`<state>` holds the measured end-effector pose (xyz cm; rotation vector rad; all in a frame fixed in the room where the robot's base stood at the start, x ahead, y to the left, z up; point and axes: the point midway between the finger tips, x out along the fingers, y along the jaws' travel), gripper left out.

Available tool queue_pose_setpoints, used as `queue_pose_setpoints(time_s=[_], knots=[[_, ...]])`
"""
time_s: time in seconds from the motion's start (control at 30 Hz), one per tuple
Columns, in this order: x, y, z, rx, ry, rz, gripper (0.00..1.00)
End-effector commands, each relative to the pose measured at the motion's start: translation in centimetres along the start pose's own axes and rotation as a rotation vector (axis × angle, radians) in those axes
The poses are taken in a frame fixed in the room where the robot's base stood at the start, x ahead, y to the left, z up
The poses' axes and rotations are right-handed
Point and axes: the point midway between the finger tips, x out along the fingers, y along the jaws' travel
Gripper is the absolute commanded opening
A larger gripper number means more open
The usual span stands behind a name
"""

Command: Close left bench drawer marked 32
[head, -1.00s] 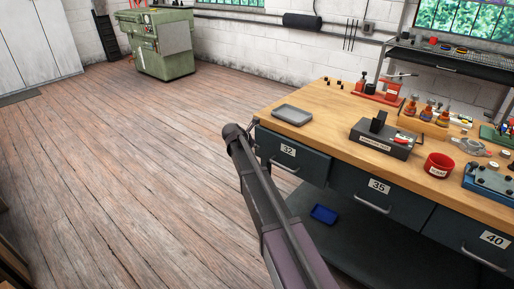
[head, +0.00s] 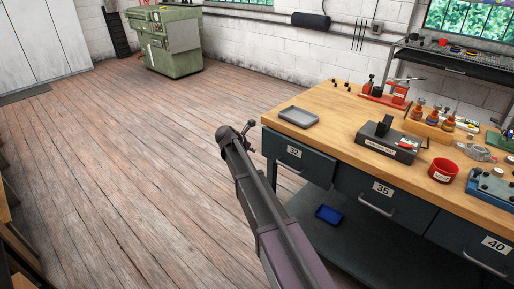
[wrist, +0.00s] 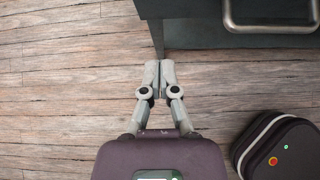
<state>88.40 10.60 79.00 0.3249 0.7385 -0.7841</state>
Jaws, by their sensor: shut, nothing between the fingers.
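The drawer marked 32 (head: 318,169) is a dark grey drawer at the left end of the wooden-topped bench, with a bar handle. In the wrist view, a dark bench front (wrist: 190,10) with a metal bar handle (wrist: 271,28) shows at the top right. My gripper (wrist: 160,64) is shut and empty, its tips over the floor, below and left of that handle. In the head view, my arm reaches just left of the drawer, and the fingers are hard to make out.
The drawers marked 35 (head: 402,216) and 40 (head: 470,232) lie to the right. A grey tray (head: 299,117) sits on the bench corner above drawer 32. A blue tray (head: 328,214) lies on the lower shelf. The wooden floor (head: 130,170) left of the bench is clear.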

Motion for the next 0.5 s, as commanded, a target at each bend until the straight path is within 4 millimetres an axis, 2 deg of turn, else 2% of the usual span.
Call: queue_pose_setpoints(time_s=[0.03,0.2,0.5], knots=[[-1.0,-0.1,0.3,0.000,0.000,0.001,0.00],[-2.9,-0.1,0.3,0.001,0.000,0.000,0.00],[-5.7,-0.2,0.3,0.002,0.000,-0.001,0.00]])
